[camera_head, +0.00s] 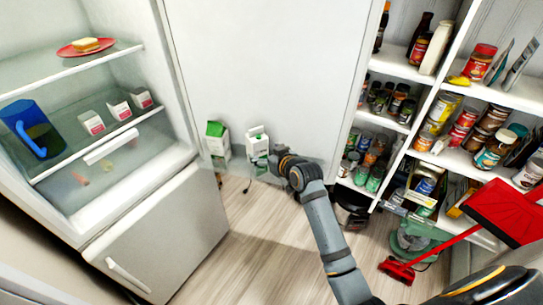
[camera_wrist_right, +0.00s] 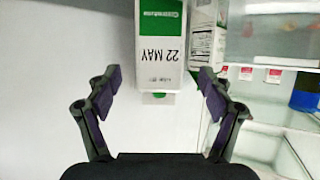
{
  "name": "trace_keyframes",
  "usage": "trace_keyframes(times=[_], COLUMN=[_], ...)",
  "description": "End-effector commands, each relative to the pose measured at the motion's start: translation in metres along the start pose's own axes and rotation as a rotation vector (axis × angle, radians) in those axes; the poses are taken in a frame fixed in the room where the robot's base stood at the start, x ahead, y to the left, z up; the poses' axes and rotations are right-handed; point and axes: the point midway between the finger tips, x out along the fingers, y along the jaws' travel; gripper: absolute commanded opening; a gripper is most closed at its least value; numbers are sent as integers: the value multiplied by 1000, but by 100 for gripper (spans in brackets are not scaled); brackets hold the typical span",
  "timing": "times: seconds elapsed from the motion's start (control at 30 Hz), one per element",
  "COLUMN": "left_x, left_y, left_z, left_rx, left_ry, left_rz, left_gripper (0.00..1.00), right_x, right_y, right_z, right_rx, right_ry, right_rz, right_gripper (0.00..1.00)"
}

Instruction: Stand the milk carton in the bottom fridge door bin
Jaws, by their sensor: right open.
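A white milk carton with a green label (camera_head: 256,142) stands upright at the clear bottom bin (camera_head: 318,168) of the open fridge door. In the right wrist view the carton (camera_wrist_right: 160,48) appears upside down with "22 MAY" on it. My right gripper (camera_head: 262,164) is open, with its fingers (camera_wrist_right: 161,82) on either side of the carton's near end; I cannot tell whether they touch it. A second carton with a green top (camera_head: 217,138) stands just left of it. The cartons' bases are partly hidden. My left gripper is out of view.
The open fridge (camera_head: 110,140) at left holds a red plate (camera_head: 72,50), a blue pitcher (camera_head: 30,130) and small white cartons (camera_head: 92,122). Pantry shelves (camera_head: 425,75) with jars and cans stand at right. The floor (camera_head: 240,260) between is clear.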

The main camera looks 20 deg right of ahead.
Motion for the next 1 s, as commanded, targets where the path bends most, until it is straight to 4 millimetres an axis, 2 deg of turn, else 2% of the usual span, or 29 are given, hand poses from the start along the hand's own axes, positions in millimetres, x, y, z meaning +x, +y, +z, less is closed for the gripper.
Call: trace_keyframes(times=[0.1,0.3,0.8,0.87,0.97,1.0], left_x=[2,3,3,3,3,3], left_y=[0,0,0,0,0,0], left_z=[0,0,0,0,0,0], left_rx=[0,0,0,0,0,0], left_ry=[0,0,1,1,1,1], left_rz=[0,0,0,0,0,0], left_gripper=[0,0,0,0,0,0], right_x=[-25,-47,-50,-54,-74,-87], right_y=[0,0,0,-1,-3,-3], right_z=[1,0,3,16,60,82], right_rx=[-3,-1,0,0,-1,-1], right_ry=[0,0,-7,-43,-174,-241], right_rz=[1,0,0,2,15,23], right_gripper=[81,81,81,81,81,81])
